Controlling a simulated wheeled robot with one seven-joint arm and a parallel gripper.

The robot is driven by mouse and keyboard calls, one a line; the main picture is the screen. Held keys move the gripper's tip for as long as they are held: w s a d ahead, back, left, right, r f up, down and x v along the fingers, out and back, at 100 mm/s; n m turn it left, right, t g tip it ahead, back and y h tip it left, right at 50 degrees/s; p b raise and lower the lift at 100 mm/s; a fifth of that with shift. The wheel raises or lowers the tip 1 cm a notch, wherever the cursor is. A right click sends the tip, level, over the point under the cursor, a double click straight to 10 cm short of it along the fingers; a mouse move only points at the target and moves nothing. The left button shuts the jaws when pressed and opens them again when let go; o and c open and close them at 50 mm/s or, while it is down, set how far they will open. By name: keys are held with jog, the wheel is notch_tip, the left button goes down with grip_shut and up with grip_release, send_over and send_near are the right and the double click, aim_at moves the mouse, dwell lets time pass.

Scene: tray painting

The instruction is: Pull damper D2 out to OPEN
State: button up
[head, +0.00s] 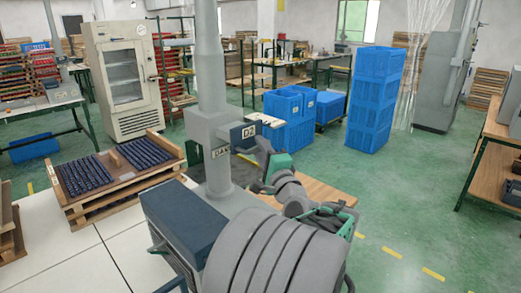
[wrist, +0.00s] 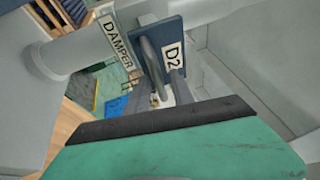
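Damper D2 shows as a dark blue plate with a white "D2" label (head: 248,132) on the grey housing of a vertical duct. In the wrist view the D2 plate (wrist: 174,52) is tilted and carries a grey loop handle (wrist: 151,60). A "DAMPER" label (wrist: 116,42) is beside it on the duct. My gripper, with a green body (head: 279,166), is below and right of the plate in the head view.
A dark blue box (head: 185,230) stands at the duct's foot. A pallet with dark trays (head: 120,168) is at left. Blue crates (head: 374,100) are stacked behind at right. Green floor (head: 400,200) at right is clear.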

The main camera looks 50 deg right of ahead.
jog(key=shift+o, duration=0.3)
jog(key=shift+w, duration=0.1)
jog(key=b+v, duration=0.2)
jog(key=v, duration=0.6)
jog(key=shift+r, duration=0.1)
